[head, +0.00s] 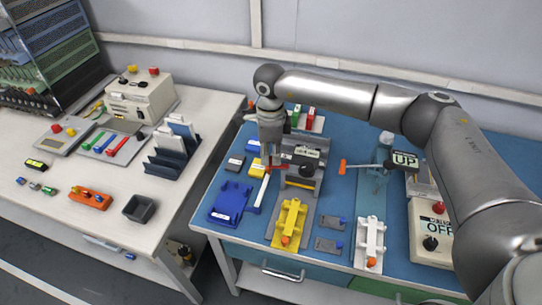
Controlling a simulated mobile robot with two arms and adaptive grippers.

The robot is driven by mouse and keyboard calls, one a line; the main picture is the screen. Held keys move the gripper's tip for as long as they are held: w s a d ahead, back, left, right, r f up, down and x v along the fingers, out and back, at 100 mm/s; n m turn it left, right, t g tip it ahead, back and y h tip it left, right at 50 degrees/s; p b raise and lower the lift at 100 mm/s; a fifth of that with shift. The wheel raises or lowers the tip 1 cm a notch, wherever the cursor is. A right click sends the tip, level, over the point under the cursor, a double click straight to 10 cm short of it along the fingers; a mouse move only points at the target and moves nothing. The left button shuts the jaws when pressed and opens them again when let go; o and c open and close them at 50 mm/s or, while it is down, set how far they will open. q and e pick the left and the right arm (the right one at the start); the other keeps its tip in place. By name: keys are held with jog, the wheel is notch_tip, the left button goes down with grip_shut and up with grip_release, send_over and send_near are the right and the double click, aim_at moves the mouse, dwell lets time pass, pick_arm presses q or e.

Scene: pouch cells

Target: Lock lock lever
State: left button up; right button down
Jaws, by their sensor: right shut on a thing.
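My right gripper (272,163) reaches down at the left side of a grey press-like fixture (303,184) with a black top on the blue bench. It is shut on a small lever, probably the lock lever, whose red part (279,168) shows beside the fingertips. The gripper hides most of the lever, so its exact angle cannot be told. A white bar (263,190) slants down just below the gripper. My left gripper is not in view.
A yellow fixture (290,220) and a blue one (230,203) stand in front. A white fixture (371,241), an orange-handled unit (343,167), an "UP" sign (404,159) and a control box (431,232) are to the right. A second table (120,225) is at left.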

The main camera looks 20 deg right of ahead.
jog(key=shift+s+d+n+b, duration=0.1)
jog(key=shift+s+n+b, duration=0.55)
jog(key=shift+n+b, duration=0.95)
jog(key=shift+s+d+n+b, duration=0.1)
jog(key=shift+s+n+b, duration=0.5)
jog(key=shift+n+b, duration=1)
jog(key=shift+s+d+n+b, duration=0.1)
jog(key=shift+s+n+b, duration=0.7)
jog(key=shift+n, duration=1.4)
jog(key=shift+w, duration=0.1)
jog(key=c, duration=1.4)
grip_release()
jog(key=shift+r, duration=0.1)
notch_tip(320, 180, up, 12)
jog(key=shift+f, duration=0.1)
